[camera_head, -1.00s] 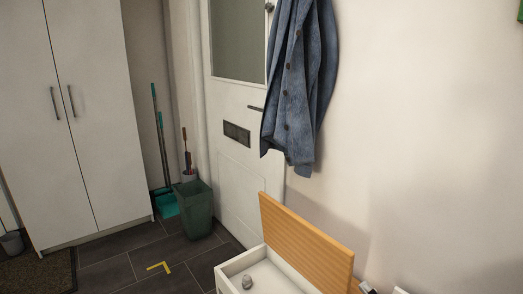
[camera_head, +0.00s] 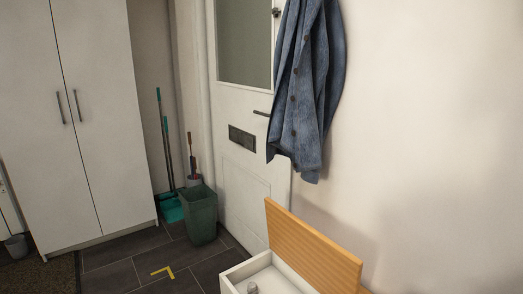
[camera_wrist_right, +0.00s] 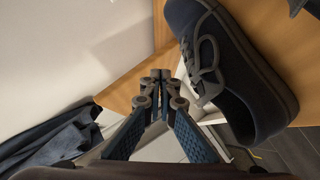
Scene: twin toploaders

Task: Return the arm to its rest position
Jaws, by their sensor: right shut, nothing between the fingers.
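My right gripper (camera_wrist_right: 160,76) shows in the right wrist view, its two fingers closed together at the tips with nothing between them. A dark blue shoe (camera_wrist_right: 262,85) with grey laces is just right of the fingers in that view, on or in front of a wooden surface (camera_wrist_right: 290,35). I cannot tell the exact gap between the fingers and the shoe. Neither gripper shows in the head view, and my left gripper is in no view.
A white box (camera_head: 238,272) with its wooden lid (camera_head: 310,245) raised stands at the bottom, a small grey object (camera_head: 252,288) inside. A blue jacket (camera_head: 306,90) hangs by the white door (camera_head: 238,170). A green bin (camera_head: 201,215) and tall white cabinet (camera_head: 90,130) stand left.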

